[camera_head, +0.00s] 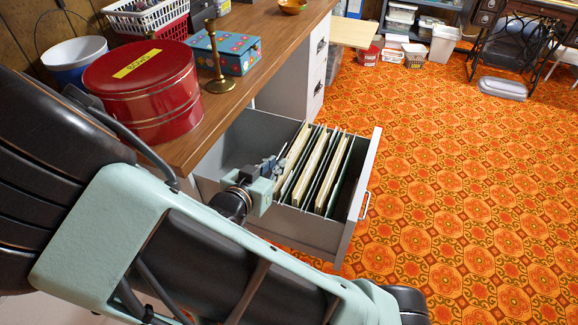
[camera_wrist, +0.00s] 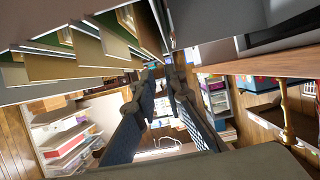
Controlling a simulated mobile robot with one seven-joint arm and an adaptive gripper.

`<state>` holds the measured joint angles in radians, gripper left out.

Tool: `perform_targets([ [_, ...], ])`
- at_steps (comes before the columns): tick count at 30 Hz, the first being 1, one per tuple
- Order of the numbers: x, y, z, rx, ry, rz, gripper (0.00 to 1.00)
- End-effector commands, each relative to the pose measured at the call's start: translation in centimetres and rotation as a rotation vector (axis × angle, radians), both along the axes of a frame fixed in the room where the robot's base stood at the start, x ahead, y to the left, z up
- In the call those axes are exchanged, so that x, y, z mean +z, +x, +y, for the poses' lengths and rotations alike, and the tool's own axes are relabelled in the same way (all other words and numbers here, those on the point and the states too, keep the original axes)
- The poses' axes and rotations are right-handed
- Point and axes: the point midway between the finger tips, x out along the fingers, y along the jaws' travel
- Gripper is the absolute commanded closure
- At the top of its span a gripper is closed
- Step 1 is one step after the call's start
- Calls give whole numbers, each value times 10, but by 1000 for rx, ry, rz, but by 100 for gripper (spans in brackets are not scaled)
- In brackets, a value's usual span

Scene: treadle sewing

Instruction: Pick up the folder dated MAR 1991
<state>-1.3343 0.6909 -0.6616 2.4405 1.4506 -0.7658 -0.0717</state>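Several cream folders (camera_head: 307,166) stand in green hanging files (camera_head: 338,174) in the open drawer (camera_head: 270,229). No date is legible, so I cannot tell which folder is MAR 1991. My gripper (camera_head: 279,164) is at the left end of the folder row, by the first cream folder. Whether it touches that folder is unclear. In the wrist view my gripper (camera_wrist: 162,72) shows two dark fingers with a gap between them and nothing held. Tilted folders (camera_wrist: 98,62) fill the upper left there, beside the fingers.
The wooden desktop (camera_head: 275,22) overhangs the drawer's back. A red tin (camera_head: 140,100), a brass candlestick (camera_head: 216,62) and a blue patterned box (camera_head: 236,54) stand on it. The grey drawer front (camera_head: 359,196) bounds the folders on the right.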

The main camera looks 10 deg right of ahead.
Motion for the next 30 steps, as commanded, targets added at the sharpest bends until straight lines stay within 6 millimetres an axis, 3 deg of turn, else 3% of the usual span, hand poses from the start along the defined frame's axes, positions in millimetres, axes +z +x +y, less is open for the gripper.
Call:
perform_targets([
  [6, -17, 27, -19, -3, 1, 0, 89],
  [22, -36, 67, -49, 0, 2, 1, 89],
  [30, -36, 74, -53, 2, 2, 2, 89],
])
